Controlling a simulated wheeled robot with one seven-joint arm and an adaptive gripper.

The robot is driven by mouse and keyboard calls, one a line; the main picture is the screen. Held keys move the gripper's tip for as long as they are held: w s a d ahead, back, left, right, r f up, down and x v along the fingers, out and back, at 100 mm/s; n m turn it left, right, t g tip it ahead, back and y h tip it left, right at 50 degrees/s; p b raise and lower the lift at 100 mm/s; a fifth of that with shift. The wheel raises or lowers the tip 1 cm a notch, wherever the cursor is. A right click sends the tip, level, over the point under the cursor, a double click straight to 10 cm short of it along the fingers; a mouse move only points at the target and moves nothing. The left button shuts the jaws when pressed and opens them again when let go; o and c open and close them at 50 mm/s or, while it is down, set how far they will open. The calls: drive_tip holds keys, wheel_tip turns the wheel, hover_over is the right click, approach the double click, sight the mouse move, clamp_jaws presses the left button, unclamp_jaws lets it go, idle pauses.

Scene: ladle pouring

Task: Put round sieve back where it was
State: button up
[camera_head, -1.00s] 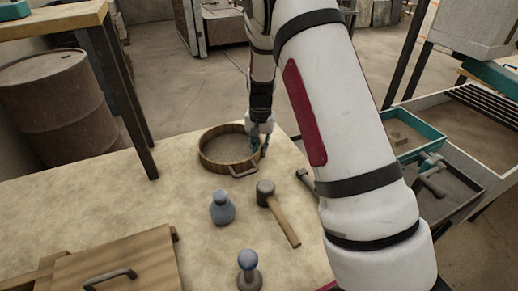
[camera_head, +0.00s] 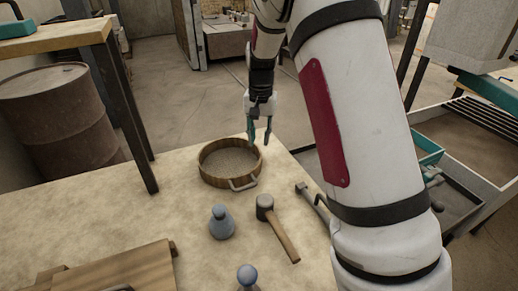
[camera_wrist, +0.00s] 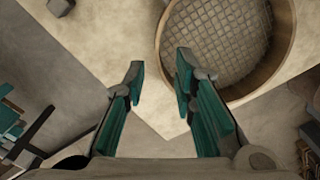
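The round sieve (camera_head: 229,163) has a wooden rim, a mesh bottom and a metal handle on its near side. It rests on the table (camera_head: 120,205) near the far edge. My gripper (camera_head: 260,143) is open and empty, just above and beyond the sieve's right rim, apart from it. In the wrist view the sieve's mesh and rim (camera_wrist: 222,40) fill the upper right. The two teal fingers of my gripper (camera_wrist: 157,75) are spread with nothing between them, and the right finger is close to the rim.
A wooden box (camera_head: 120,272) is at the near left. A rusty barrel (camera_head: 60,120) stands on the floor at left. A drawer unit (camera_head: 470,165) is at right.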

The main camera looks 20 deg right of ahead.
drive_tip(key=s+a+r+n+t, duration=0.1)
drive_tip(key=s+a+r+n, duration=0.3)
drive_tip(key=s+r, duration=1.15)
drive_tip(key=s+a+f+n+t, duration=0.1)
drive_tip(key=s+a+n, duration=0.2)
drive_tip(key=s, duration=1.8)
drive_tip(key=shift+a+f+t, duration=0.2)
drive_tip(key=shift+a+t, duration=0.1)
drive_tip(key=shift+s+r, duration=0.1)
wheel_tip(320, 180, up, 6)
drive_tip(key=t+p, duration=0.1)
drive_tip(key=p, duration=0.4)
drive_tip(key=shift+r, duration=0.25)
